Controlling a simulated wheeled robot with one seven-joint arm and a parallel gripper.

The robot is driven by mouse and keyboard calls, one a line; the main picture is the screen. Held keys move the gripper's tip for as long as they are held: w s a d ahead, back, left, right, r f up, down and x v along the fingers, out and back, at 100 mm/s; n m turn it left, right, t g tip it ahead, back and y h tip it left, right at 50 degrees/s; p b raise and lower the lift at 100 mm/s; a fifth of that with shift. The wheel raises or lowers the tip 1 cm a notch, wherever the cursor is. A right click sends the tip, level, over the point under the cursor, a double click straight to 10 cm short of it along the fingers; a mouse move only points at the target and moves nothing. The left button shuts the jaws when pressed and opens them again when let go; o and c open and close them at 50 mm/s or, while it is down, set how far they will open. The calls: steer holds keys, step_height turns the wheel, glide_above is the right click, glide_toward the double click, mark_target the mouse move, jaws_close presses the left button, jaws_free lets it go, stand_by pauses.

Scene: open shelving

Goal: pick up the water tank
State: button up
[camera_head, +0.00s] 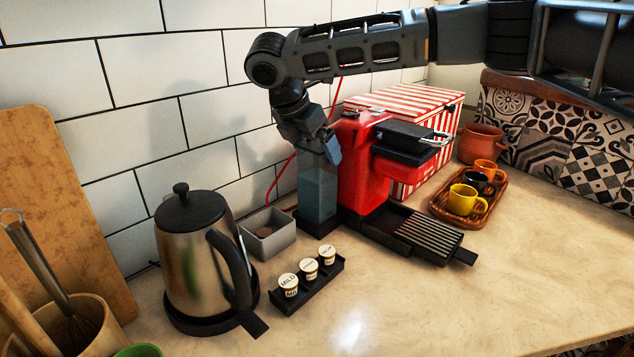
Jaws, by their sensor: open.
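The water tank (317,197) is a clear, bluish upright container. It stands on a black base at the left side of the red coffee machine (362,172). My gripper (328,152) is open at the top of the tank, pointing down from above. A finger overlaps the tank's upper right edge in this view. The other finger is hard to make out, and I cannot tell whether either touches the tank. The tank's top is partly hidden by the gripper.
A steel kettle (188,262), a grey box (268,238) and a black pod holder (306,285) stand left and in front. A striped box (428,104) is behind the machine. A wooden tray (440,208) with cups is right. The front counter is clear.

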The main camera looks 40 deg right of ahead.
steer(key=shift+x, duration=1)
jaws_close()
steer(key=shift+r, duration=0.15)
